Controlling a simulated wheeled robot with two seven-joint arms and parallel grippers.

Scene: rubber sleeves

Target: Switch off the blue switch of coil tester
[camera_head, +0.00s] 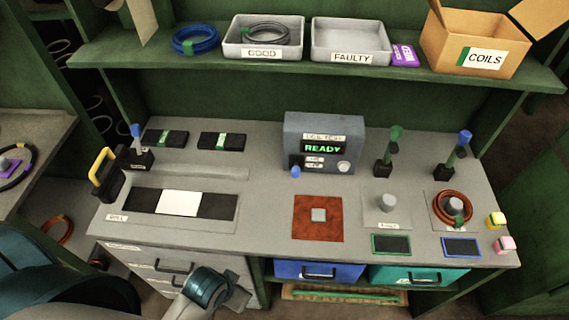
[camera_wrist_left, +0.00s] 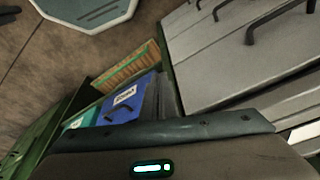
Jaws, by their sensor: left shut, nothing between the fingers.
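The coil tester (camera_head: 322,125) is a grey box at the back middle of the bench, and its screen reads READY in green. A small blue switch (camera_head: 295,172) stands at its lower left front. My left gripper (camera_head: 236,297) is low at the front of the bench, by the grey drawers, well apart from the tester. It is shut and empty. In the left wrist view, part of my gripper's body with a green light shows at the bottom; the tester and switch are out of that view. My right gripper is not in view.
A brown square pad (camera_head: 318,232) lies in front of the tester. A green-topped lever (camera_head: 390,150) and a blue-topped lever (camera_head: 458,148) stand to its right. An orange coil (camera_head: 438,208) lies near the right edge. A shelf above holds a GOOD tray (camera_head: 262,52) and a FAULTY tray (camera_head: 350,57).

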